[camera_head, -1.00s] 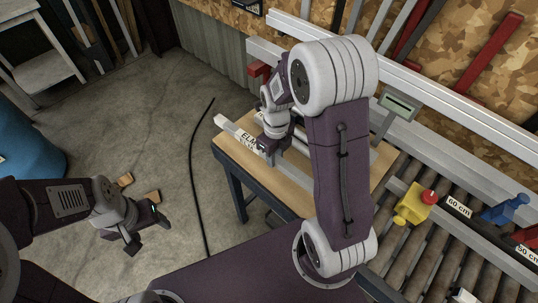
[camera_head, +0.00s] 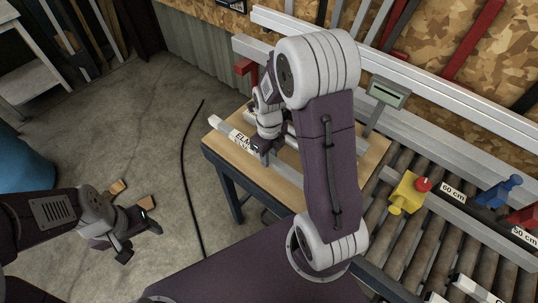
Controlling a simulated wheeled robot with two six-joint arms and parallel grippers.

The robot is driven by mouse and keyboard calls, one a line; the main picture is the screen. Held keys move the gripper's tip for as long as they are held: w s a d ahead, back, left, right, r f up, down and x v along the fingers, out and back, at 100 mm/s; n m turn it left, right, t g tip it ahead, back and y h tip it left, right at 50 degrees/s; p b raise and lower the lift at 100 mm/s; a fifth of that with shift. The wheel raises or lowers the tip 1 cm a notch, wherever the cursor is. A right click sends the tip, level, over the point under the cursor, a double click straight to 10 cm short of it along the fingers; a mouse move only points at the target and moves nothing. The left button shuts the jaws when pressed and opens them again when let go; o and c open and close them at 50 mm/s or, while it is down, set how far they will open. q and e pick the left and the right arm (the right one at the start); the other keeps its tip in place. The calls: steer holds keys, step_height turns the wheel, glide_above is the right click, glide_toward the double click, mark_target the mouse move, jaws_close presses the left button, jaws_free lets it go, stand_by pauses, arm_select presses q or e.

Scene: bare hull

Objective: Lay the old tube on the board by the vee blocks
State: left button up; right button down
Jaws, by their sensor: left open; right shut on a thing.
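A long pale tube (camera_head: 222,127) with a white label reading roughly "ELM" lies along or just above the wooden board (camera_head: 285,186), slanting down from its left edge. I cannot tell whether it touches the wood. My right gripper (camera_head: 264,156) points down over the board and is shut on the tube beside the label. My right arm hides part of the tube and board; I cannot make out the vee blocks. My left gripper (camera_head: 140,232) is open and empty, low over the floor at left, well away from the board.
A roller conveyor (camera_head: 405,245) with a yellow stop block (camera_head: 407,192) and a blue clamp (camera_head: 497,191) runs at right. A grey display (camera_head: 388,92) stands behind the board.

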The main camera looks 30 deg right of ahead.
mark_target(269, 170)
step_height(269, 170, down, 3)
steer(key=shift+w+f+b, duration=0.1)
steer(key=shift+b, duration=1)
steer(key=shift+f+b, duration=0.55)
steer(key=shift+f, duration=0.3)
steer(key=c, duration=1.1)
jaws_free()
steer(key=shift+o, duration=0.2)
step_height(269, 170, up, 9)
steer(key=shift+r+p, duration=0.1)
steer(key=shift+p, duration=0.55)
